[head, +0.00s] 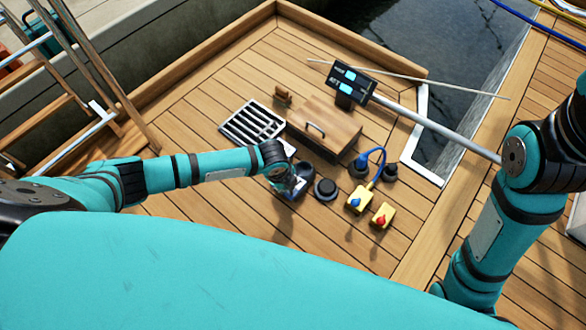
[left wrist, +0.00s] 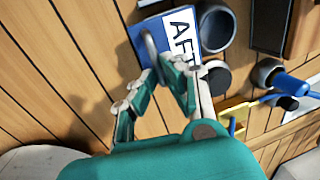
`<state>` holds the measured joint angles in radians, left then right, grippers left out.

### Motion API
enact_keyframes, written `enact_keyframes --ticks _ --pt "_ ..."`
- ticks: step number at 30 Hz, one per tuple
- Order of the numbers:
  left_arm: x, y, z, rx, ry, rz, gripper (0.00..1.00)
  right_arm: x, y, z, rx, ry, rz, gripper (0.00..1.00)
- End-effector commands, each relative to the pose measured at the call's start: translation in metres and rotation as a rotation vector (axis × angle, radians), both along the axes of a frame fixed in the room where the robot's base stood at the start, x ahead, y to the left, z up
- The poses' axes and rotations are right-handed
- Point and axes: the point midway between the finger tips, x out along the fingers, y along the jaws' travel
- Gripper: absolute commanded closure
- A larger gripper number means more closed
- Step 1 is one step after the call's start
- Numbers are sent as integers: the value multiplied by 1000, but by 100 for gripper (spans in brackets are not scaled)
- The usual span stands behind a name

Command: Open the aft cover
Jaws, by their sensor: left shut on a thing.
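The aft cover (left wrist: 209,12) is a blue panel with a white "AFT" label and a grey loop handle (left wrist: 149,45) at the top of the left wrist view. My left gripper (left wrist: 155,78) is shut on this handle, its two fingers at the handle's lower end. In the head view my left gripper (head: 293,188) reaches down to the deck and hides most of the cover. A dark round cup-like fitting (left wrist: 216,28) sits right beside the cover. I cannot tell how far the cover is raised. My right gripper is out of view.
A black round cap (head: 325,188), a yellow box with a blue knob (head: 359,199) and one with a red knob (head: 383,215) stand to the right. Behind are a slatted grate (head: 252,123) and a wooden hatch (head: 325,126). Water (head: 440,50) lies beyond the deck edge.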

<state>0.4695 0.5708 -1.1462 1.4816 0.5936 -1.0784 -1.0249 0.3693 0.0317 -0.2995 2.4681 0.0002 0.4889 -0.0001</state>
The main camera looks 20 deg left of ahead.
Motion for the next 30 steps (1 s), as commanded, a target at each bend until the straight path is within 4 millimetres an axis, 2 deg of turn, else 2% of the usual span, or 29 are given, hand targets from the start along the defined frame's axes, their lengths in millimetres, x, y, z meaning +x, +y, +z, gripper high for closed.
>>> enact_keyframes --ticks 11,12,17,26,30 --pt "-3 1 -1 0 -1 -1 100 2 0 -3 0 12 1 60" --pt "-3 1 -1 0 -1 -1 87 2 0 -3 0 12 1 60" --pt "-3 1 -1 0 -1 -1 68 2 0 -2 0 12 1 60" --pt "-3 1 2 -1 -2 -1 68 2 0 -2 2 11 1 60" --pt "-5 2 18 -2 -4 -2 68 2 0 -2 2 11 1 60"
